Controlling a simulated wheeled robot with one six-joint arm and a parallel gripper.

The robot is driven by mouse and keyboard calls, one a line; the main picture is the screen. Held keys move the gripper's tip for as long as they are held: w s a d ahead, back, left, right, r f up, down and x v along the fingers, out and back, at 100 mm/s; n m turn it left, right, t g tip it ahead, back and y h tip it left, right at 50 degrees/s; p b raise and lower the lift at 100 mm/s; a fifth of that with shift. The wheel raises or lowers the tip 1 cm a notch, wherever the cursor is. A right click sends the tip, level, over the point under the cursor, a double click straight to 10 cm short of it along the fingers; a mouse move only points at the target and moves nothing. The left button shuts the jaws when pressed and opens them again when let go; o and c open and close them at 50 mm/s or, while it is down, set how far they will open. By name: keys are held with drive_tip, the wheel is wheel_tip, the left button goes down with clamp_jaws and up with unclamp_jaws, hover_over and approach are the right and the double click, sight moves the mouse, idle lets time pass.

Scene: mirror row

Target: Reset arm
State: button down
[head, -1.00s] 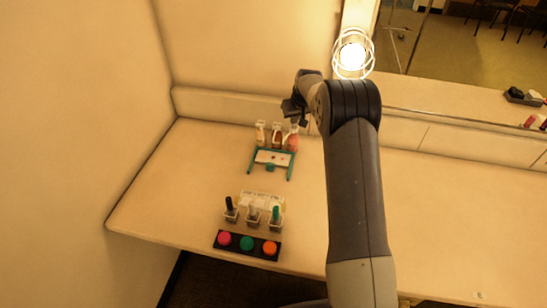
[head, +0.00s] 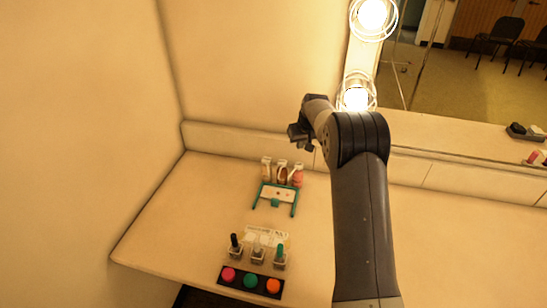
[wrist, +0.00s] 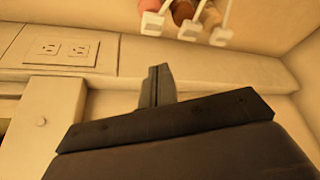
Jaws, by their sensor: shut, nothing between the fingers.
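My gripper (wrist: 158,85) shows in the wrist view with its fingers together and nothing between them. In the head view my gripper (head: 300,136) is at the end of my raised arm, in front of the back wall and above the counter. It appears just above several small bottles (head: 282,173) but is apart from them. In the wrist view the bottles (wrist: 186,14) show at the top edge, beyond the fingers.
A teal-framed stand (head: 275,198), pots with sticks (head: 258,254) and a black strip with pink, green and orange rounds (head: 250,281) sit on the counter (head: 160,232). A mirror (head: 470,75) with lit bulbs is at right. An outlet plate (wrist: 62,50) is on the wall.

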sight(298, 163)
wheel_tip(298, 163, down, 7)
drive_tip(key=b, duration=0.3)
drive_tip(key=shift+f+b, duration=0.1)
drive_tip(key=shift+b, duration=0.2)
